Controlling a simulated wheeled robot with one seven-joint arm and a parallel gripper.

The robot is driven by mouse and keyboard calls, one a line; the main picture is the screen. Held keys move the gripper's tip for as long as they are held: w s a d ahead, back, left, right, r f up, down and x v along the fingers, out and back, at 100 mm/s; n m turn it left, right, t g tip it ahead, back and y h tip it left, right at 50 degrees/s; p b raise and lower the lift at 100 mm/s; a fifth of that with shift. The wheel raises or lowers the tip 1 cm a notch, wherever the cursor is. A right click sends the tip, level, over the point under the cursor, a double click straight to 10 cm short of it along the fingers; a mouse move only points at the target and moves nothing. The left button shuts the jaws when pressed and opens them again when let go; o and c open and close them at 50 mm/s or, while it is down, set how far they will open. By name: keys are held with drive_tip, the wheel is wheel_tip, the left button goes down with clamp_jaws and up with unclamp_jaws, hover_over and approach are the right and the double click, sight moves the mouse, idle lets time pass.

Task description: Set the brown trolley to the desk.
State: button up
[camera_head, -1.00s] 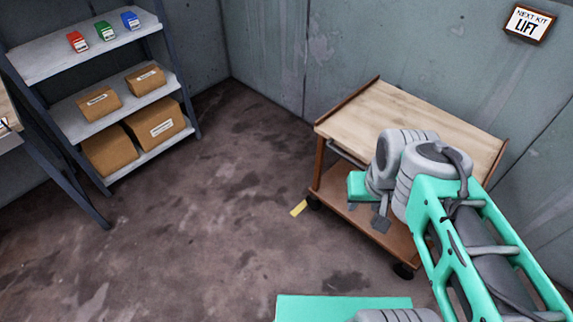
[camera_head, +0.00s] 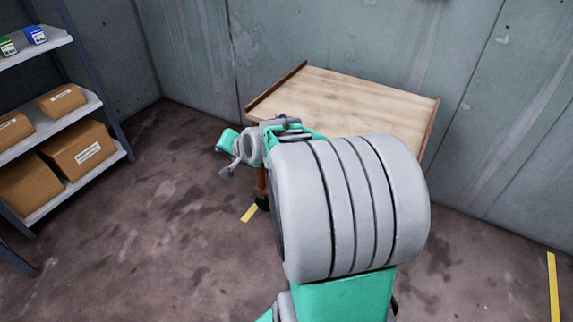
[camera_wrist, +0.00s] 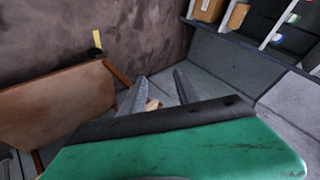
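The brown trolley (camera_head: 350,97) stands near the back wall, with a pale wooden top and brown raised edges. My arm hides most of its front and lower part in the head view. In the wrist view a brown trolley panel (camera_wrist: 60,103) and an upright post lie at the left. My gripper (camera_head: 227,172) is at the trolley's left front side in the head view. Its two grey fingers (camera_wrist: 160,80) stand apart in the wrist view, with no clear hold on anything. A small pale piece shows between them, too unclear to name. The desk is not clearly in view.
A grey shelf rack (camera_head: 88,107) with brown boxes (camera_head: 80,150) stands at the left. Open floor (camera_head: 160,220) lies between it and the trolley. Yellow floor marks show by the trolley (camera_head: 250,213) and at the far right (camera_head: 552,285). Walls close off the back.

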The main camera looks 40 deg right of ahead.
drive_tip(key=d+f+m+t+h+b, duration=0.3)
drive_tip(key=d+f+m+b, duration=0.35)
drive_tip(key=d, duration=0.55)
drive_tip(key=d+f+m+t+h+b, duration=0.25)
drive_tip(key=d+f+m+b, duration=0.35)
drive_tip(key=d, duration=0.6)
drive_tip(key=shift+m+g+h, duration=0.35)
drive_tip(key=shift+m+h, duration=0.1)
drive_tip(key=shift+h, duration=0.1)
drive_tip(key=x, duration=0.3)
drive_tip(key=f+x, duration=0.1)
drive_tip(key=x, duration=0.2)
drive_tip(key=shift+d+f, duration=0.15)
drive_tip(key=shift+d, duration=0.1)
drive_tip(key=shift+w+d+b, duration=0.25)
drive_tip(key=shift+w+b, duration=0.05)
drive_tip(key=shift+w, duration=0.15)
drive_tip(key=shift+c, duration=0.6)
clamp_jaws()
